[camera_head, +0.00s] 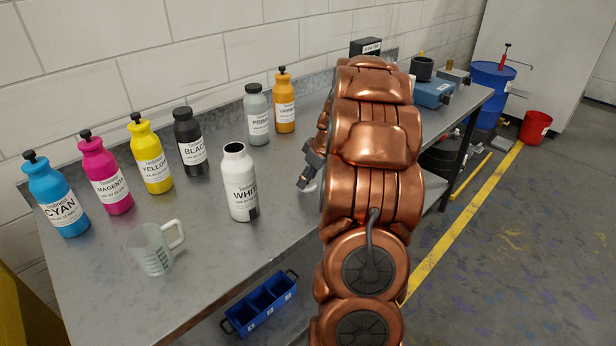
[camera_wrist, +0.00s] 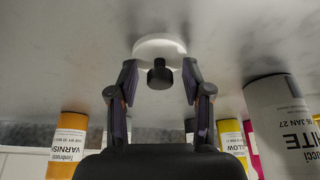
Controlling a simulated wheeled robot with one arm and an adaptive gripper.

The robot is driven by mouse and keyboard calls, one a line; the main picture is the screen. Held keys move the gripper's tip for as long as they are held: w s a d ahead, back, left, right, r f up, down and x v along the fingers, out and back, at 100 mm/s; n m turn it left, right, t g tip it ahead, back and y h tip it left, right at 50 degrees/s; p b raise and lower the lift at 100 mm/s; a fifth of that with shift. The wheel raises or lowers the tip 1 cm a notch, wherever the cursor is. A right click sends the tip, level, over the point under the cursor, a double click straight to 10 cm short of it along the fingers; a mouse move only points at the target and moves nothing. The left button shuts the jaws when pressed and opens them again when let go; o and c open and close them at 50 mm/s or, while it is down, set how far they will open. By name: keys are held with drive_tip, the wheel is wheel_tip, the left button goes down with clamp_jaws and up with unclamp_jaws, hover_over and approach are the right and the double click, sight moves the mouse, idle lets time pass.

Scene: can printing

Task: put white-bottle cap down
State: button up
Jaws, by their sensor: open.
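The white-bottle cap (camera_wrist: 174,48) is a white disc with a black knob (camera_wrist: 160,74). In the wrist view it sits on the grey tabletop between my fingertips. My gripper (camera_wrist: 160,70) is open around the knob, with a gap showing on both sides. In the head view my gripper (camera_head: 308,172) is low over the table, mostly hidden by my copper arm. The white bottle (camera_head: 240,186) stands upright and uncapped to the left of my gripper. It also shows at the right of the wrist view (camera_wrist: 285,125).
Capped cyan (camera_head: 57,200), magenta (camera_head: 105,178), yellow (camera_head: 150,158), black (camera_head: 190,143), primer (camera_head: 257,117) and varnish (camera_head: 285,104) bottles line the wall side. A clear jug (camera_head: 150,252) stands front left. The table (camera_head: 200,240) is bare between jug and white bottle.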

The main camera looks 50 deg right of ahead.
drive_tip(key=shift+r, duration=0.1)
drive_tip(key=shift+r, duration=0.15)
drive_tip(key=b+v, duration=0.3)
drive_tip(key=v, duration=0.8)
drive_tip(key=shift+s+r, duration=0.3)
drive_tip(key=s+a+f+g+y, duration=0.1)
drive_tip(key=s+a+g, duration=0.15)
drive_tip(key=a, duration=1.05)
drive_tip(key=s+a+g, duration=0.1)
drive_tip(key=s+a, duration=0.2)
drive_tip(key=a, duration=1.1)
drive_tip(key=s+a+f+m, duration=0.1)
drive_tip(key=s+a+f, duration=0.1)
drive_tip(key=s, duration=0.4)
drive_tip(key=s+a+f+m+g+h, duration=0.1)
drive_tip(key=s+a+f, duration=0.1)
drive_tip(key=s+a, duration=0.3)
drive_tip(key=s+a+f+g+h, duration=0.1)
drive_tip(key=s+a, duration=0.3)
drive_tip(key=s, duration=0.5)
drive_tip(key=shift+a+f+m, duration=0.15)
drive_tip(key=shift+f+m, duration=0.25)
drive_tip(key=shift+f, duration=0.45)
